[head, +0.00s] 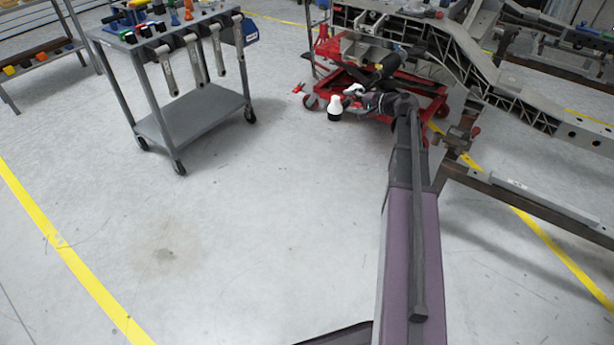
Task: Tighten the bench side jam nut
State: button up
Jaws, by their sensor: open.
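The grey chassis frame (462,48) stands at the upper right on its fixture. The bench side jam nut cannot be made out; it is too small or hidden at this distance. My arm reaches up the picture, and my gripper (353,92) is at its far end, pointing left. It is small in view, open, and I see nothing between its fingers. It appears in front of the red wheeled stand below the chassis. Several grey wrenches (197,60) hang from the edge of the tool cart (190,113), left of my gripper and apart from it.
The red wheeled stand (318,84) is behind my gripper. A white and black bottle-like thing (335,108) shows beside the gripper; its exact place is unclear. A steel fixture beam (530,203) runs along the right. A shelf (38,55) is far left. The floor between cart and arm is clear.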

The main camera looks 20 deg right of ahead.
jog(key=shift+f+t+y+b, duration=0.25)
jog(key=shift+t+y+b, duration=0.35)
jog(key=shift+b, duration=0.7)
jog(key=p+v, duration=0.2)
jog(key=v, duration=1.2)
jog(key=s+a+f+n+g+h+p, duration=0.1)
jog(key=a+f+n+g+p, duration=0.15)
jog(key=a, duration=0.45)
jog(key=a+f+n+g+p, duration=0.1)
jog(key=a+g, duration=0.2)
jog(key=a, duration=0.5)
jog(key=s+a+f+n+g+h+p, duration=0.1)
jog(key=s+a+n+g+h+p, duration=0.1)
jog(key=s+a, duration=0.3)
jog(key=s+a+f+n+g+h+p, duration=0.1)
jog(key=s+a+n+g+h+p, duration=0.2)
jog(key=a, duration=0.7)
jog(key=shift+s+g+h+p, duration=0.8)
jog(key=shift+s+g, duration=0.05)
jog(key=shift+s, duration=0.25)
jog(key=shift+n, duration=0.25)
